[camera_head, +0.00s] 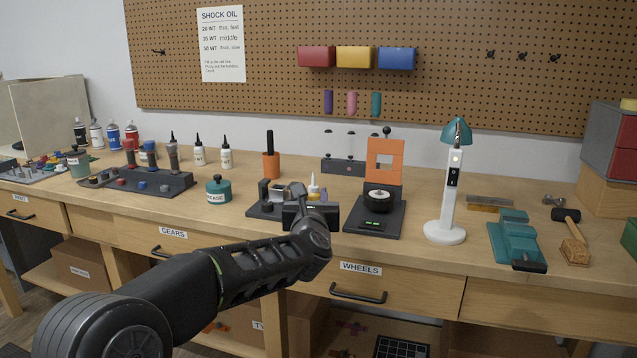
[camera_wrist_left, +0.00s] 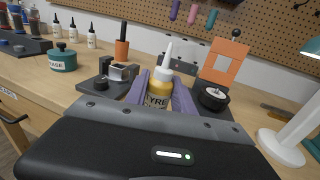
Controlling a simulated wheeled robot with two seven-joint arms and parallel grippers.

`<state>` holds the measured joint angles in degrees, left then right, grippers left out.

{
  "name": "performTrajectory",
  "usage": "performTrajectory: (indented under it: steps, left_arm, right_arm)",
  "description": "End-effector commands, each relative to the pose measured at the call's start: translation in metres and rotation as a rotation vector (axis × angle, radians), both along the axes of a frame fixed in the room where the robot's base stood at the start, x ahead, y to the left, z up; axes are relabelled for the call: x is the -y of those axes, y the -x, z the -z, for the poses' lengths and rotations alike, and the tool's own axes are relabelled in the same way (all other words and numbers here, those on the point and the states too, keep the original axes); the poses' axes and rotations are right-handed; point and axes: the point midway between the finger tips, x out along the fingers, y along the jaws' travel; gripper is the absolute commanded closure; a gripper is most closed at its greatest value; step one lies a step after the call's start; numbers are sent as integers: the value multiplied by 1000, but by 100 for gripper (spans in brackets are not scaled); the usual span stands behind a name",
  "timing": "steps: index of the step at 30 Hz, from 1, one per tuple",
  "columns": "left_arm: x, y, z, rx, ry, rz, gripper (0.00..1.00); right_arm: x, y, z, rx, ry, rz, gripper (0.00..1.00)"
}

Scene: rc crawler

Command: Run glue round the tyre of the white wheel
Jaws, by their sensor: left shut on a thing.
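My left gripper (camera_head: 314,196) has its purple fingers (camera_wrist_left: 160,98) closed on a glue bottle (camera_wrist_left: 157,88), which has a white pointed nozzle, a yellow body and a label reading "TYRE". The bottle (camera_head: 313,181) stands upright in the grip; its lower part is hidden by the gripper in the head view. The white wheel (camera_head: 378,194) with its black tyre lies flat on a black stand (camera_head: 374,220) with an orange upright plate. The wheel also shows in the left wrist view (camera_wrist_left: 213,96), to the right of the bottle and apart from it. My right gripper is not in view.
A dark fixture (camera_head: 260,209) is just left of the gripper. A white lamp (camera_head: 447,195) stands right of the wheel stand. A teal grease pot (camera_head: 218,189) and an orange holder (camera_head: 270,163) are to the left. A teal vice (camera_head: 516,240) is at the right.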

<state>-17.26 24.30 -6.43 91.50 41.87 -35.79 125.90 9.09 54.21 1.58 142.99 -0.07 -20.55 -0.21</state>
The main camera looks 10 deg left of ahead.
Motion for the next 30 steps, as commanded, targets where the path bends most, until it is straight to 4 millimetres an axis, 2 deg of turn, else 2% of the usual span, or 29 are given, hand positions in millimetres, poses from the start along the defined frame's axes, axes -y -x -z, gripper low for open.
performTrajectory:
  steps: [5,11,19,21,24,30]
  left_arm:
    - [-2,22,34,-12,1,-51,100]
    - [-4,59,79,-18,-5,-102,100]
    - [3,140,146,-1,-15,-115,100]
    - [6,157,156,5,-14,-106,100]
    - [7,171,165,10,-10,-95,100]
    - [8,177,168,12,-9,-92,100]
  right_arm:
    - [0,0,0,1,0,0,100]
    - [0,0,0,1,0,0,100]
    - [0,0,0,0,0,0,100]
    - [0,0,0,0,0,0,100]
    - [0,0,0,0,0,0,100]
    - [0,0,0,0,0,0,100]
